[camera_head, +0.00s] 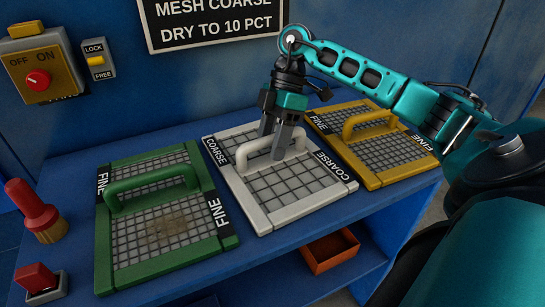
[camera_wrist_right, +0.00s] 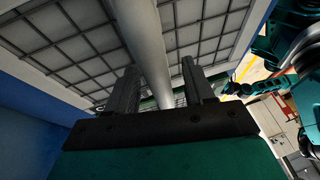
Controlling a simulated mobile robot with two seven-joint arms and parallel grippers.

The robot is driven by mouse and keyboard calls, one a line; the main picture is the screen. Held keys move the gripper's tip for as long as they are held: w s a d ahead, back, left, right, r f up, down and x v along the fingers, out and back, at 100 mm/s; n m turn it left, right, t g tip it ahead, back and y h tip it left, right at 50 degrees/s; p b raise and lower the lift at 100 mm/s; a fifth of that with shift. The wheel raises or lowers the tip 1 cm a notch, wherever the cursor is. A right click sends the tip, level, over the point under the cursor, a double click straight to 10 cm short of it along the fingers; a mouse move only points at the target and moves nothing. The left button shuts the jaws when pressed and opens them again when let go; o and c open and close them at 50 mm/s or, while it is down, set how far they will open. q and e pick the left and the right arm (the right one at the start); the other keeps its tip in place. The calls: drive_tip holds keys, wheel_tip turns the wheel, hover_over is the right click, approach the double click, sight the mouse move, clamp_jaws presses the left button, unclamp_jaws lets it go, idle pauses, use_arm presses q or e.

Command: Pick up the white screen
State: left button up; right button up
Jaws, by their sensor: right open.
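The white screen (camera_head: 300,188) lies in the middle of the blue bench between two other screens. It has a coarse grid, black COARSE labels at its ends and a raised white handle (camera_head: 250,146). My right gripper (camera_head: 273,142) is at the handle, pointing down, with its jaws open. In the right wrist view the handle (camera_wrist_right: 152,45) passes between the two fingers (camera_wrist_right: 160,80), with a gap visible beside it. The screen's grid (camera_wrist_right: 70,40) fills the upper part of that view. My left gripper is not in view.
A green screen (camera_head: 165,262) labelled FINE lies to the left, a yellow screen (camera_head: 400,158) to the right. An orange bin (camera_head: 330,252) sits on the lower shelf.

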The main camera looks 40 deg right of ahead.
drive_tip(key=shift+f+p, duration=0.25)
drive_tip(key=shift+p, duration=0.05)
idle(0.5)
clamp_jaws()
idle(0.4)
drive_tip(key=shift+r, duration=0.1)
idle(0.9)
